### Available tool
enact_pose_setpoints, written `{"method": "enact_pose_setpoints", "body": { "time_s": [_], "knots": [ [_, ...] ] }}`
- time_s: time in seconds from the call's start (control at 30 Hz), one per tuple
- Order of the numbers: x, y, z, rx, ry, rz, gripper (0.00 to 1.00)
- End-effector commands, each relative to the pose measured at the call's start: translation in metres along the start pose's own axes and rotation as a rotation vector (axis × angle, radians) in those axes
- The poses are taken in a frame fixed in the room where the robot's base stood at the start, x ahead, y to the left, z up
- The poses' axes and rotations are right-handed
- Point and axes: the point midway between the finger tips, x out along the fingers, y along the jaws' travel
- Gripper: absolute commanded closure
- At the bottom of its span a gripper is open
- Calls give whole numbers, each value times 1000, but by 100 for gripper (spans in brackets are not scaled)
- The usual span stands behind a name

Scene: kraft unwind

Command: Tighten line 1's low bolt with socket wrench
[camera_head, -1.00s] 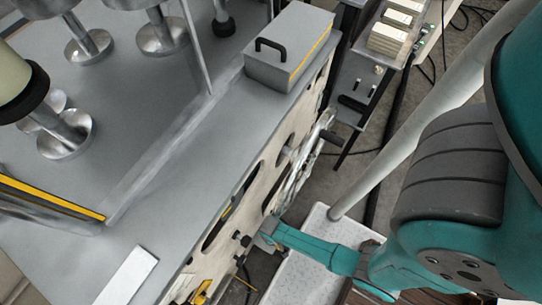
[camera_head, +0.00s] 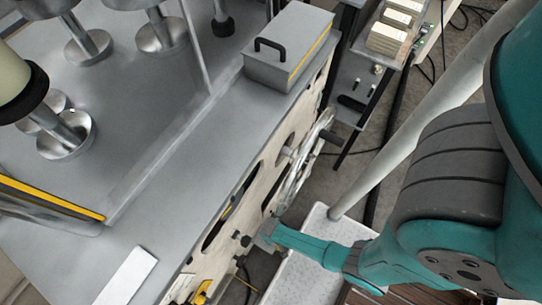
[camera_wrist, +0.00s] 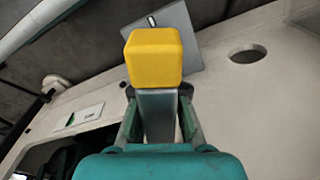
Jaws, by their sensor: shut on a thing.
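In the wrist view my gripper (camera_wrist: 158,112) is shut on the grey shank of a tool, which I take to be the socket wrench (camera_wrist: 153,58). The wrench's blocky yellow end faces the camera and hides what lies behind it. In the head view my gripper (camera_head: 268,232) is against or very near the machine's pale side panel (camera_head: 262,172). Small dark knobs (camera_head: 241,238) sit just left of it. I cannot make out the low bolt or whether the socket is on it.
A grey box with a black handle (camera_head: 289,45) stands on the machine top. A pale speckled tray (camera_head: 300,280) lies below my arm. A round hole (camera_wrist: 247,54) shows in the panel.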

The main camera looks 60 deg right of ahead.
Motion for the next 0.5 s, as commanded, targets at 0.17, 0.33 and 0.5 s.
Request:
{"method": "enact_pose_setpoints", "body": {
  "time_s": [0.17, 0.33, 0.5],
  "knots": [
    [2, 0, 0, 0, 1, 0, 100],
    [4, 0, 1, 0, 0, 0, 100],
    [4, 0, 1, 0, 0, 0, 100]
  ]
}}
